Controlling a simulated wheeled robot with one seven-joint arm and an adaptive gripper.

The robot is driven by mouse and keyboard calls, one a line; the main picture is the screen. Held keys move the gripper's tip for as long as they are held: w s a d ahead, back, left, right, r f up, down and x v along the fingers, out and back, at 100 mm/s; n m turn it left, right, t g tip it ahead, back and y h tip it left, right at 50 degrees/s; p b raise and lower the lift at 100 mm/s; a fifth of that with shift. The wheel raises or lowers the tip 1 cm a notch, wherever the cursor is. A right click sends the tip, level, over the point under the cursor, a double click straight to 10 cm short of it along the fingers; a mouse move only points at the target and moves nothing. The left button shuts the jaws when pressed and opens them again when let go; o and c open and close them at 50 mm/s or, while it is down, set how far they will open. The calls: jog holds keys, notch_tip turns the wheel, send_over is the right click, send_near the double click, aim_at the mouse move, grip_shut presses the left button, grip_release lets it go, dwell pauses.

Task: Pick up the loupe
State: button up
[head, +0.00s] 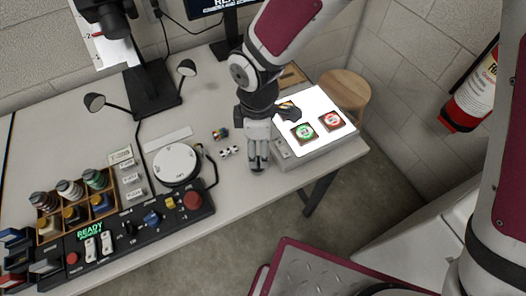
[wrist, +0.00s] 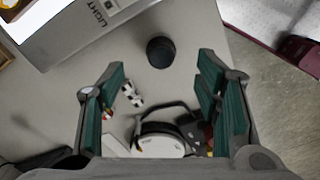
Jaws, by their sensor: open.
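The loupe, a small black round cylinder (wrist: 160,52), stands on the pale bench in the wrist view, just beyond the fingertips and close to the light box. My gripper (wrist: 162,68) is open, with its green-padded fingers to either side of the view and nothing between them touching the loupe. In the head view my gripper (head: 257,165) points down low over the bench, left of the light box. The loupe is mostly hidden by my fingers there and I cannot make it out clearly.
The light box (head: 288,159) with lit top and framed slides stands right of my gripper. A checkered piece (head: 229,152), a white round dial (head: 176,164) and a control panel (head: 130,229) lie to the left. The bench's front edge is close below.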

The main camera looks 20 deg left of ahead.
aim_at(258, 161)
notch_tip(258, 161, down, 8)
jog(key=shift+s+a+f, duration=0.15)
dwell(0.4)
jog(key=shift+c, duration=0.3)
jog(key=c, duration=1.2)
